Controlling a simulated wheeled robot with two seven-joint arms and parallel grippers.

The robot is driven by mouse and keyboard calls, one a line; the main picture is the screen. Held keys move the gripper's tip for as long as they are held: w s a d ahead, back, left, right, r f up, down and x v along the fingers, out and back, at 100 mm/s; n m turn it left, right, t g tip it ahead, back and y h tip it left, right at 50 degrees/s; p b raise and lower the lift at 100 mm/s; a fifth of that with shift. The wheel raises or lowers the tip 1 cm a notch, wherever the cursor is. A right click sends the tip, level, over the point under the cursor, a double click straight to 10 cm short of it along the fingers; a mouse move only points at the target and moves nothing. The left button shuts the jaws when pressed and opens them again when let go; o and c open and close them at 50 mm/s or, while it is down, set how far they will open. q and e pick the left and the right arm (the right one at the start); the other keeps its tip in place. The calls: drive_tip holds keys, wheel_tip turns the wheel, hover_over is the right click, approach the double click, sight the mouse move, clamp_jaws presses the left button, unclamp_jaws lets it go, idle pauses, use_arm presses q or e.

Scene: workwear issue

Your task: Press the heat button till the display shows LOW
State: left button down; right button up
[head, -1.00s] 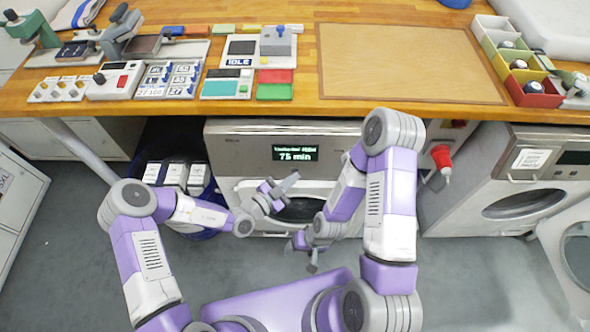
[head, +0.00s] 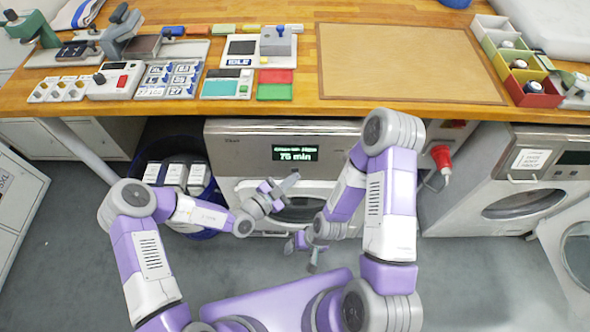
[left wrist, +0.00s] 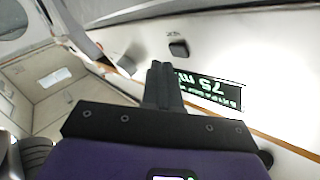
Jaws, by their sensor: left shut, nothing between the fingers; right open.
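The machine (head: 235,150) under the workbench has a pale front panel with a dark display (head: 295,153). The display reads "75 min" in green below a smaller line too small to read. In the left wrist view the display (left wrist: 222,90) appears upside down, partly behind my fingers. A small dark button (left wrist: 178,47) sits on the panel there, just beyond the fingertips; I cannot read its label. My left gripper (head: 292,179) is shut and empty in front of the machine, below the display; its fingers (left wrist: 160,68) look apart from the button. My right gripper (head: 304,257) is open and empty, lower down.
The wooden workbench (head: 300,110) overhangs the machine and carries several small devices and trays. A blue bin (head: 205,215) with white boxes stands left of it. A red plug (head: 442,158) and a second machine (head: 470,190) are at right.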

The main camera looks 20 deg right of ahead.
use_arm(q)
drive_tip(key=shift+w, duration=0.1)
drive_tip(key=shift+w+d+f, duration=0.15)
drive_tip(key=shift+w, duration=0.15)
drive_tip(key=shift+w+f, duration=0.1)
drive_tip(key=shift+w, duration=0.25)
idle(0.8)
drive_tip(key=shift+s+r+p, duration=0.25)
drive_tip(key=shift+s+p, duration=0.5)
drive_tip(key=shift+p, duration=0.05)
